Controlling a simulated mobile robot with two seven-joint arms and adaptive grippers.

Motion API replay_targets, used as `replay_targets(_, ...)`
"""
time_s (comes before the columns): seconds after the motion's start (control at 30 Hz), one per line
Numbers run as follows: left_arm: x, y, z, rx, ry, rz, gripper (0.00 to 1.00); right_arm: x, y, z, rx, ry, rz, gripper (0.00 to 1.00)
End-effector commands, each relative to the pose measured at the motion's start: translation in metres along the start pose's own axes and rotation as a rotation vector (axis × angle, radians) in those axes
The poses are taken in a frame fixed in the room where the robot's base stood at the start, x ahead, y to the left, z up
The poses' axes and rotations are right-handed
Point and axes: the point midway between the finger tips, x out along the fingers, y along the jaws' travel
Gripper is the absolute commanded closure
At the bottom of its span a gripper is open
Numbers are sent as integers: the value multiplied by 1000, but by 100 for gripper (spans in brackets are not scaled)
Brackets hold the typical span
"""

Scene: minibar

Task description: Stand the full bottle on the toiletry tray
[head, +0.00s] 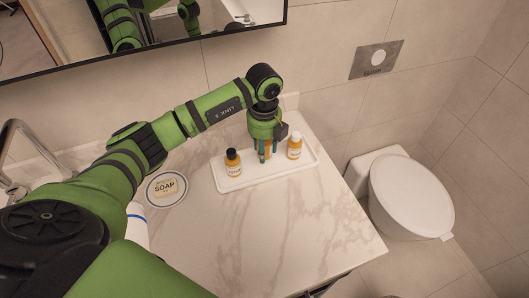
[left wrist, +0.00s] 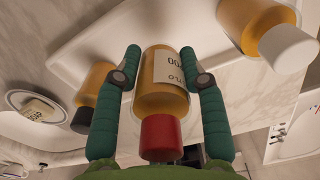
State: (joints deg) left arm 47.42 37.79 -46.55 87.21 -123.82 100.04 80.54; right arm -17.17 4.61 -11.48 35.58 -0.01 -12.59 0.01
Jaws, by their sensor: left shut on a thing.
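My left gripper (head: 267,154) points down over the white toiletry tray (head: 272,174) at the back of the counter. It is shut on an amber bottle with a red cap (left wrist: 161,95), with one green finger on each side in the left wrist view. The held bottle is upright between two other amber bottles, one with a black cap (head: 233,163) and one with a white cap (head: 294,147), both standing on the tray. Its base is at or very near the tray; I cannot tell whether it touches. My right gripper is not in view.
A round soap dish (head: 166,189) with a soap bar lies left of the tray. The marble counter (head: 280,225) is clear in front of the tray. A toilet (head: 410,195) stands to the right. A mirror (head: 230,20) hangs above.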

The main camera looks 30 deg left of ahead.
Motion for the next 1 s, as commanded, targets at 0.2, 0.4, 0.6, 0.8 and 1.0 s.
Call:
replay_targets(0.2,30,0,-2,0,4,3,93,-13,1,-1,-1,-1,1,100)
replay_targets(0.4,35,0,-1,1,1,1,93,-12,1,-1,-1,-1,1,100)
replay_targets(0.6,38,0,-1,1,1,2,93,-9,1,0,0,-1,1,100)
replay_targets(0.8,38,0,-1,0,1,2,35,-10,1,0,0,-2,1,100)
replay_targets(1.0,38,0,-1,0,1,2,35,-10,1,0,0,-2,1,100)
